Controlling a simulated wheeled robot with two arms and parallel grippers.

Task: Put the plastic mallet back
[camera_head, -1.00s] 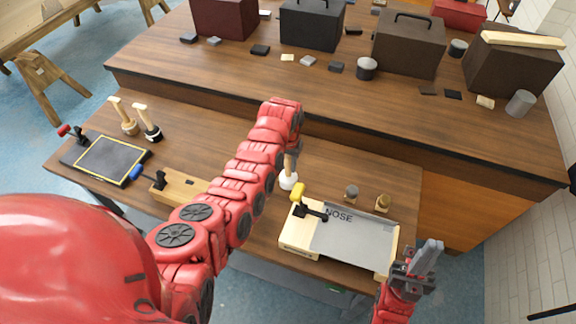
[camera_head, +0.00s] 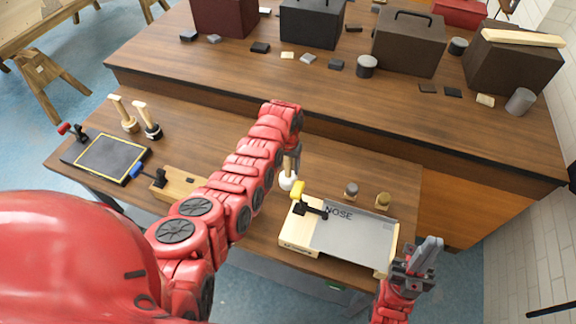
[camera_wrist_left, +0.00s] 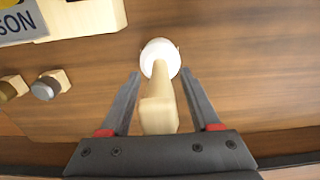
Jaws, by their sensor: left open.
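The plastic mallet, with a white head (camera_wrist_left: 160,57) and a pale wooden handle (camera_wrist_left: 158,105), stands head down on the table; its head also shows in the head view (camera_head: 288,181). My left gripper (camera_wrist_left: 158,84) is open, with one finger on each side of the handle and visible gaps between them. In the head view my left arm's end hides most of this gripper. My right gripper (camera_head: 429,252) is at the lower right, past the table's edge, with nothing seen in it; its fingers look close together.
Two other mallets (camera_head: 127,123) (camera_head: 151,130) stand at the left by a black yellow-edged pad (camera_head: 110,157).

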